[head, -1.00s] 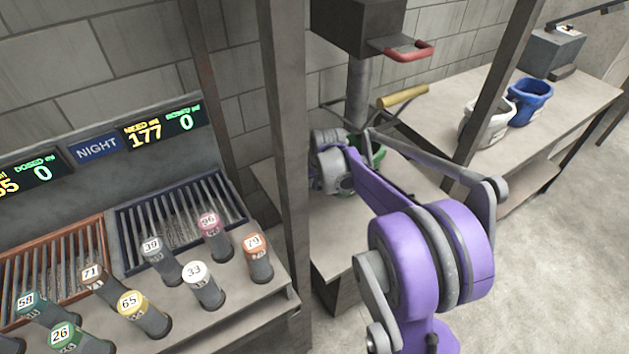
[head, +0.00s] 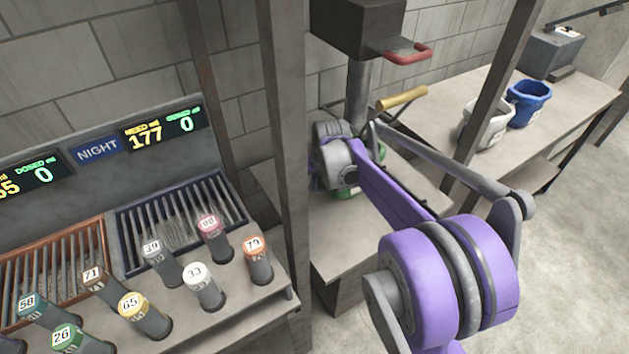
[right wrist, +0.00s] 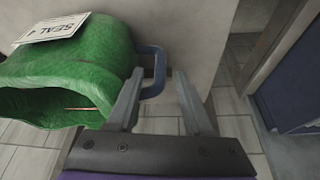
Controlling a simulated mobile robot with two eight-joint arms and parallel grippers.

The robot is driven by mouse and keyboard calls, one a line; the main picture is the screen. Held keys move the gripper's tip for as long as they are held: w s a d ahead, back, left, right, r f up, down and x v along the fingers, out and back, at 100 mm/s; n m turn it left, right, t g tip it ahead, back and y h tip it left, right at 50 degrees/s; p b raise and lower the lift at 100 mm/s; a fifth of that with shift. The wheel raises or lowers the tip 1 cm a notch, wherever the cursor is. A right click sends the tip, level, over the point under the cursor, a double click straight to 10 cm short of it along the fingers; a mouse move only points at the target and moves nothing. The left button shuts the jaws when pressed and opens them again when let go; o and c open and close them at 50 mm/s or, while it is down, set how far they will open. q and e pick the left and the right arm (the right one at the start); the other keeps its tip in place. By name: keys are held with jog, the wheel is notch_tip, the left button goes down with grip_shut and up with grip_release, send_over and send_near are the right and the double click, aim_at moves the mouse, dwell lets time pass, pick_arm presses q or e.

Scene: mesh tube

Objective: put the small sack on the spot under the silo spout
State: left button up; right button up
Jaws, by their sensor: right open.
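A green sack (right wrist: 75,65) with a white "SEAL" tag and a blue-grey loop handle (right wrist: 154,72) shows in the right wrist view. Its open mouth faces the lower left of that picture. My right gripper (right wrist: 160,74) is open, with the handle's outer side showing between its fingertips; I cannot tell whether they touch. In the head view, parts of the green sack (head: 346,193) show around my right wrist, which hides the rest. The silo's dark box (head: 357,25) and grey pipe (head: 358,95) stand behind it. The spot is hidden. My left gripper is not in view.
A grey post (head: 284,120) stands left of my right arm. A red handle (head: 410,53) and a yellow handle (head: 402,98) are near the silo. White (head: 487,127) and blue (head: 529,103) buckets stand on the right bench. Numbered cylinders stand at left.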

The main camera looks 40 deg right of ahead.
jog(key=v, duration=0.8)
jog(key=shift+p, duration=0.3)
